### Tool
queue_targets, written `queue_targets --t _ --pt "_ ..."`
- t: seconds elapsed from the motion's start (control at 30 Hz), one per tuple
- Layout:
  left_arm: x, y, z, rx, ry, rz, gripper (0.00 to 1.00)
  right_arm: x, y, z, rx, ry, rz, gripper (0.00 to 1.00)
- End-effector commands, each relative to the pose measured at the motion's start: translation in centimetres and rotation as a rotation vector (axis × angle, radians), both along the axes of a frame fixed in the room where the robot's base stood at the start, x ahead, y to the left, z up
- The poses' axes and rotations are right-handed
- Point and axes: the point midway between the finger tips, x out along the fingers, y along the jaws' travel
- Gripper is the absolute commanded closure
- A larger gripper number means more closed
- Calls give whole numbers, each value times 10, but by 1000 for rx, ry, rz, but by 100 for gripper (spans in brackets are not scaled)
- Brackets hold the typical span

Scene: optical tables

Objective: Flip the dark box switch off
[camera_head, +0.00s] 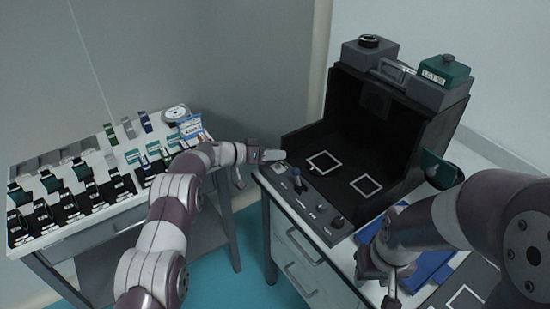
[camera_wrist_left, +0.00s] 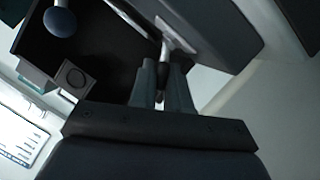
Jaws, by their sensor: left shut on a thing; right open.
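The dark box (camera_head: 400,140) stands open-fronted on the right table, with a control panel (camera_head: 312,203) along its front. My left gripper (camera_head: 272,156) is at the panel's far left end. In the left wrist view its fingers (camera_wrist_left: 163,85) are shut on a small dark lever, which appears to be the switch (camera_wrist_left: 164,48), beside a pale plate. The fingers hide most of the switch, so I cannot tell its position. My right gripper (camera_head: 388,286) is open and empty over the table's front right.
A blue-topped knob (camera_head: 297,173) stands on the panel near my left gripper; its round top also shows in the left wrist view (camera_wrist_left: 60,21). A green block (camera_head: 445,70) sits on top of the box. A blue binder (camera_head: 425,262) lies below the right arm. Sample racks fill the left table (camera_head: 130,210).

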Motion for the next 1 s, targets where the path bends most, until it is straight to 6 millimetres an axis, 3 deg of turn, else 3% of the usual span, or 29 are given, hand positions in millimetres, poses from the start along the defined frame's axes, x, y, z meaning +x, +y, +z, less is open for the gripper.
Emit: queue_targets --t 0.43,0.47,0.5,0.53,0.83,1.0 --pt "0 0 -2 -5 11 -1 100 0 0 -1 0 0 0 57" --pt "0 0 -1 -5 11 -1 80 0 0 -1 0 0 0 57" --pt "0 0 -1 -6 10 0 67 0 0 -1 0 0 0 57" --pt "0 0 -1 -6 10 0 63 0 0 -1 0 0 0 57" --pt "-1 2 1 -6 9 0 63 0 0 -1 0 0 0 57" --pt "-11 29 12 -6 9 3 63 0 0 1 0 0 0 57"
